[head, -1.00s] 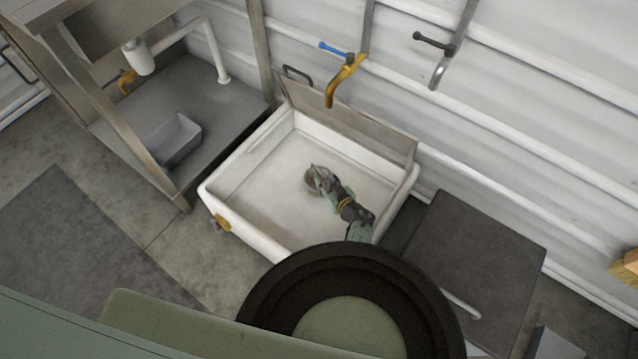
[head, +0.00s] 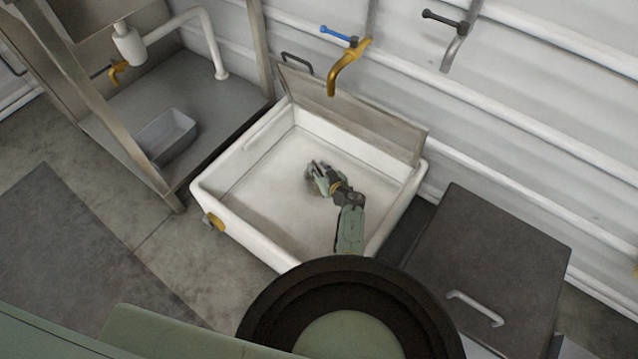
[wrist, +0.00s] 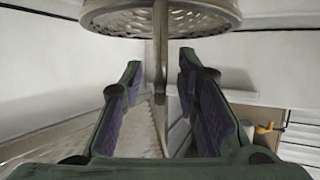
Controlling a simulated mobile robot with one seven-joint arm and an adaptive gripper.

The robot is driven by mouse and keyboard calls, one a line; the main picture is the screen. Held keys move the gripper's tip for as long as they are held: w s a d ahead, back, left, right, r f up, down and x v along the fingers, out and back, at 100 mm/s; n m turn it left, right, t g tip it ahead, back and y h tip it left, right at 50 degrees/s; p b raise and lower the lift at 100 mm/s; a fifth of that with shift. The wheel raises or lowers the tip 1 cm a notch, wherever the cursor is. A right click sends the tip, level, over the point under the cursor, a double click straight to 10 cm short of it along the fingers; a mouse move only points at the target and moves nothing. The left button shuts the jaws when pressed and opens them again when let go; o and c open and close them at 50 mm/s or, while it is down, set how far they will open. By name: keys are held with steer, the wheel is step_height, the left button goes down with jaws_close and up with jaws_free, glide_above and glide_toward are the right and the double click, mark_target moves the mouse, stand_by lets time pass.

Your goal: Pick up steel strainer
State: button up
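The steel strainer (wrist: 162,18) shows in the wrist view as a round, perforated metal disc at the top edge, with a thin central post hanging from it. My gripper (wrist: 160,62) is open, with one finger on each side of the post and a visible gap on both sides. In the head view my gripper (head: 318,174) is low inside the white basin, and the strainer (head: 310,172) is mostly hidden by it.
The white basin (head: 277,255) has high walls around my gripper, with a raised lid (head: 350,122) at its back. A brass tap (head: 345,68) hangs over the back edge. A dark lidded box (head: 490,255) stands at the right. The basin floor is otherwise clear.

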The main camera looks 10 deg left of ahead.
steer(key=shift+c, duration=0.3)
jaws_close()
stand_by(0.3)
